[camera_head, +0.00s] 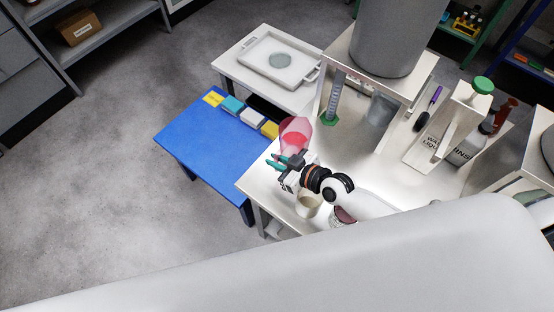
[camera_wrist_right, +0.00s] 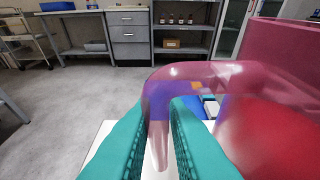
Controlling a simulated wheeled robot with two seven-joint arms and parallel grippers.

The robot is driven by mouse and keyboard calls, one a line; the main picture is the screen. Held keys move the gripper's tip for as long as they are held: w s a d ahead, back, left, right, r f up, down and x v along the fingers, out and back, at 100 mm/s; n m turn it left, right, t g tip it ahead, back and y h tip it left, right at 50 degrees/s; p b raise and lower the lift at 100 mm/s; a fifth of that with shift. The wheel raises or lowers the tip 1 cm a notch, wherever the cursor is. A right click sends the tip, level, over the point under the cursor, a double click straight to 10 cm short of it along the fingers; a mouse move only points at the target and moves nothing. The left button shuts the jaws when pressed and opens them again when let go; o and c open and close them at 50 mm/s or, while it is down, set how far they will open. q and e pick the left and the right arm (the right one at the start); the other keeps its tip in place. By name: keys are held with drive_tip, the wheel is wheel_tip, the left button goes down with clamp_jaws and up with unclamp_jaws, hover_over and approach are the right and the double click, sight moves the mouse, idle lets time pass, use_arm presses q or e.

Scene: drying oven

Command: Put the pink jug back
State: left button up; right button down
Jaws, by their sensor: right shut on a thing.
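The pink jug (camera_head: 296,132) is a see-through pink vessel near the left edge of the white table (camera_head: 263,182) in the head view. My right gripper (camera_head: 277,162) is at the jug's near side. In the right wrist view, the jug (camera_wrist_right: 270,135) fills the right side and its handle (camera_wrist_right: 158,110) passes between the teal fingers of the right gripper (camera_wrist_right: 160,130). The fingers are shut on the handle. Whether the jug's base touches the table cannot be told. My left gripper is not in view.
A blue table (camera_head: 190,145) with several small coloured boxes stands to the left. A white tray (camera_head: 254,72) sits on a table behind. A raised stand (camera_head: 350,62) holds a large grey cylinder (camera_head: 388,35), with a measuring cylinder (camera_head: 333,98) below. A beige cup (camera_head: 308,205) is near my wrist.

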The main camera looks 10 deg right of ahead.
drive_tip(key=c, duration=1.4)
unclamp_jaws()
drive_tip(key=shift+r, duration=0.15)
drive_tip(key=shift+s+d, duration=0.25)
drive_tip(key=v, duration=1.1)
drive_tip(key=shift+r, duration=0.25)
drive_tip(key=shift+s, duration=0.1)
